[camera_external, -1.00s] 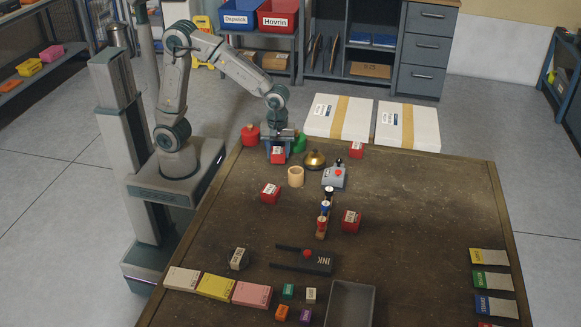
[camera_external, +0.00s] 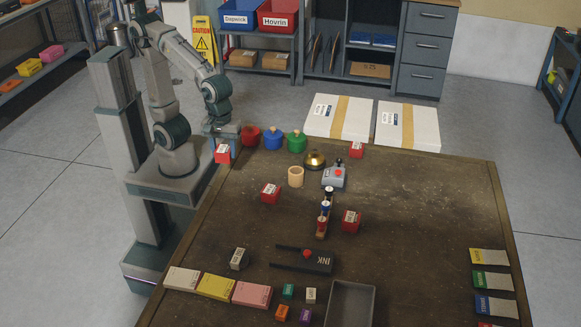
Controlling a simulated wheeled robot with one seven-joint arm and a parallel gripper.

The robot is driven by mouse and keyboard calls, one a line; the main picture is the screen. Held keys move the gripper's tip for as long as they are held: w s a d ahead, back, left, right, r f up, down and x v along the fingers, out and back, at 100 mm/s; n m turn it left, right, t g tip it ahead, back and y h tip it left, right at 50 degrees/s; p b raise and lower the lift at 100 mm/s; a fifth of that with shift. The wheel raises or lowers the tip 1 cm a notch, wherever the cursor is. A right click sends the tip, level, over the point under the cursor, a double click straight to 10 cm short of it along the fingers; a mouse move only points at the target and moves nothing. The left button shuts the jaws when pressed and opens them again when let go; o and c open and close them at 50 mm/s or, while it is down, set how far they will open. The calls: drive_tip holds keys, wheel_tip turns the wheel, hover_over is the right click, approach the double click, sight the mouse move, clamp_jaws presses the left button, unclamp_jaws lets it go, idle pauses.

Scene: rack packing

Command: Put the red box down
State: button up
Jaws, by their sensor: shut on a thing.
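My gripper (camera_external: 222,142) is at the table's far left edge, shut on a red box (camera_external: 222,154) with a white label. The held box is at or just beyond the table edge; I cannot tell whether it touches anything. Other labelled red boxes stand on the table: one left of centre (camera_external: 270,193), one right of the stamps (camera_external: 351,220), and one near the back edge (camera_external: 356,150).
Red (camera_external: 250,137), blue (camera_external: 273,138) and green (camera_external: 296,141) pots stand along the back edge, close to my gripper. A brass bell (camera_external: 315,160) and wooden cup (camera_external: 295,177) are nearby. The table (camera_external: 420,220) is bare at centre right.

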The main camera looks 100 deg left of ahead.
drive_tip(key=s+d, duration=0.2)
drive_tip(key=s, duration=0.2)
drive_tip(key=m+b, duration=0.1)
drive_tip(key=b, duration=0.1)
hover_over(243, 177)
wheel_tip(243, 177, down, 7)
drive_tip(key=shift+d+f, duration=0.1)
drive_tip(key=shift+f+b, duration=0.5)
drive_tip(key=shift+f, duration=1.5)
drive_tip(key=shift+f, duration=0.1)
drive_tip(key=o, duration=1)
